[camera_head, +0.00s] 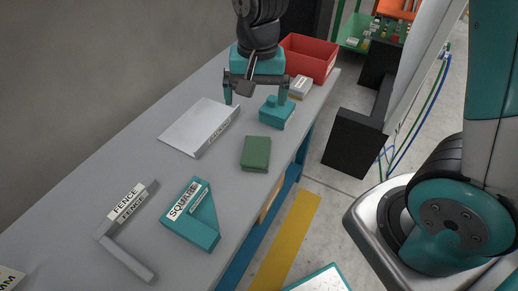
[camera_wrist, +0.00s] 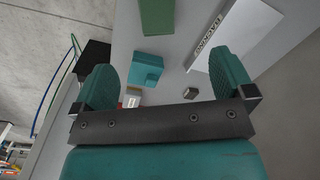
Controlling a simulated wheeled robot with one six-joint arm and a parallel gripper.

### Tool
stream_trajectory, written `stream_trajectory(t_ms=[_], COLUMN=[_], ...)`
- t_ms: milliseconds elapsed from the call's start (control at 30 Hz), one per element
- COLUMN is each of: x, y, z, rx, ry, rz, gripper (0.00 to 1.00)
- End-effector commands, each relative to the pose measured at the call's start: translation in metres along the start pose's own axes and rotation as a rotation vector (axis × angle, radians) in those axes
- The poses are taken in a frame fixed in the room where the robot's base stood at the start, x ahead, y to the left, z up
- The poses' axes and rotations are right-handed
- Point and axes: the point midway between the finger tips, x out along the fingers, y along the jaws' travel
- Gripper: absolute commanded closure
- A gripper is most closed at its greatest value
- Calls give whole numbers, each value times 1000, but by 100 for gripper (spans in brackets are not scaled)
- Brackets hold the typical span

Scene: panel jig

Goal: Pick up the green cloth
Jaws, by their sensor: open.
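The green cloth (camera_head: 256,153) lies folded as a small block on the grey bench, near its right edge in the head view. In the wrist view the cloth (camera_wrist: 157,17) shows at the top, partly cut off by the frame. My gripper (camera_head: 255,96) is above the bench, farther back than the cloth and apart from it. In the wrist view my gripper (camera_wrist: 165,85) has its two teal fingers spread wide with nothing held between them.
A teal block (camera_head: 277,112) stands between the cloth and my gripper. A white backing plate (camera_head: 199,127) lies left of the cloth. The teal square (camera_head: 192,214) and the grey fence (camera_head: 128,230) lie nearer. A red bin (camera_head: 307,58) stands at the back.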

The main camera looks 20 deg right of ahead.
Motion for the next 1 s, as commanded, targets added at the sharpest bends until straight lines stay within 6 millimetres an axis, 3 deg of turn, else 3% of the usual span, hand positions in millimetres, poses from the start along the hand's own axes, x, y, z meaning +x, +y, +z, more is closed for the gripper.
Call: stream_trajectory(t_ms=[133, 600, 1000], x=[20, 117, 157], y=[1, 6, 10], z=[-18, -20, -17], rx=[121, 135, 134], ry=[15, 14, 13], rz=[43, 49, 49], gripper=[0, 0, 0])
